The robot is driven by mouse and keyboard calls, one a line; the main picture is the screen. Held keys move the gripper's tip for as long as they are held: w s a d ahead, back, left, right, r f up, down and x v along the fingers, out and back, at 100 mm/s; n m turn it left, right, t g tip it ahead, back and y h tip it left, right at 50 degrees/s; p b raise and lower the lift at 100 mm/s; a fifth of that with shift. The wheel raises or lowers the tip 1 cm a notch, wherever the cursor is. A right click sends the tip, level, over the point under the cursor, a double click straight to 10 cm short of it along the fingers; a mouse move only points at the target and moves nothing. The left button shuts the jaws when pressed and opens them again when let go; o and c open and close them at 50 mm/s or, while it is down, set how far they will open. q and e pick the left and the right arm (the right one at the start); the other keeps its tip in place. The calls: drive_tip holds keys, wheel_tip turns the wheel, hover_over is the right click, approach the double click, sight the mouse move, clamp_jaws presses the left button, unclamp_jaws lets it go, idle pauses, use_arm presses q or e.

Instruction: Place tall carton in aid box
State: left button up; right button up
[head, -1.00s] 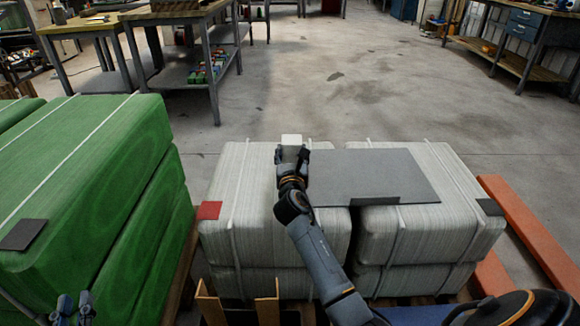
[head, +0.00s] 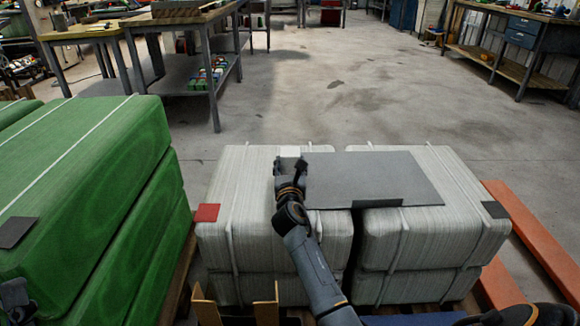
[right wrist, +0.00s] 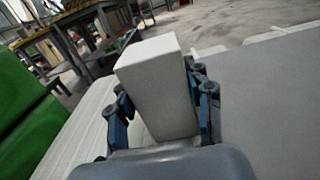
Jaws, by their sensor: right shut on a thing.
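The tall carton is a plain white block. In the head view only a small part of the carton (head: 290,151) shows beyond my right gripper (head: 288,168). In the right wrist view the carton (right wrist: 158,85) sits between the two blue-padded fingers of my right gripper (right wrist: 160,100), which is shut on it. It is above or at the far part of the left white sack stack; I cannot tell if it touches. A tan open box (head: 204,305), likely the aid box, shows partly at the bottom edge, its inside hidden. My left gripper (head: 15,298) is partly visible at lower left, its jaw unclear.
White strapped sacks (head: 440,225) carry a grey sheet (head: 375,177) right of my right gripper. Tall green sacks (head: 90,180) stand at left, an orange pallet frame (head: 540,240) at right. Open floor lies beyond.

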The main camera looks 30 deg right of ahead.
idle(0.3)
drive_tip(key=o, duration=0.7)
drive_tip(key=shift+f, duration=0.1)
drive_tip(key=o, duration=0.4)
drive_tip(key=shift+o, duration=0.2)
